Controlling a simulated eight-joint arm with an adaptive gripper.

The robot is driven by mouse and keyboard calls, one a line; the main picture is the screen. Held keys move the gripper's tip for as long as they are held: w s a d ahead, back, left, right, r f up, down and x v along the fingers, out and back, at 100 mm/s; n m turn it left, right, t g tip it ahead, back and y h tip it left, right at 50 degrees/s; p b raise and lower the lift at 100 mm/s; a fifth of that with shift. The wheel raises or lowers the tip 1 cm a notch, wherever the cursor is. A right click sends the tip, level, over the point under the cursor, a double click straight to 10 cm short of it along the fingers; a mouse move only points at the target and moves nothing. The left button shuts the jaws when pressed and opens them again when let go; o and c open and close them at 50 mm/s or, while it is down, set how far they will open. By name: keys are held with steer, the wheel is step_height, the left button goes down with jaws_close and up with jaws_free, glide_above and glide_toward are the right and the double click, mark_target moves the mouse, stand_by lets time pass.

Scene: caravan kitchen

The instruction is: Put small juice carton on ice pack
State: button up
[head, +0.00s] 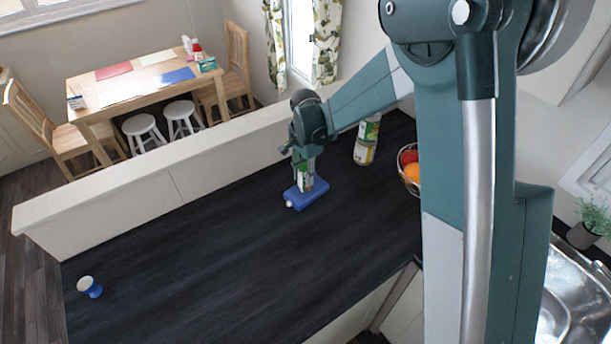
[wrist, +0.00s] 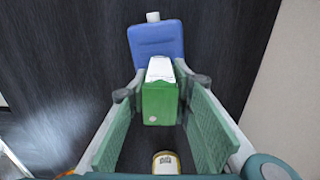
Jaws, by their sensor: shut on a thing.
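The small juice carton (wrist: 160,102) is green and white and sits between the two fingers of my gripper (wrist: 161,86), which is shut on it. In the head view the carton (head: 303,178) stands roughly upright below my gripper (head: 306,166), over the blue ice pack (head: 317,192). The ice pack lies flat on the dark counter, its white cap towards the front left. In the wrist view the ice pack (wrist: 157,42) shows just beyond the carton. The carton's lower end seems to meet the pack, but I cannot tell if it touches.
A blue and white cup (head: 90,287) stands at the far left of the counter (head: 220,260). A low wall (head: 170,175) runs along the back. The counter's middle is clear.

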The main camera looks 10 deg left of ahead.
steer(key=shift+f, duration=0.1)
steer(key=o, duration=1)
step_height(320, 180, up, 12)
steer(key=shift+r, duration=0.15)
stand_by(0.3)
stand_by(0.6)
steer(key=shift+d, duration=0.1)
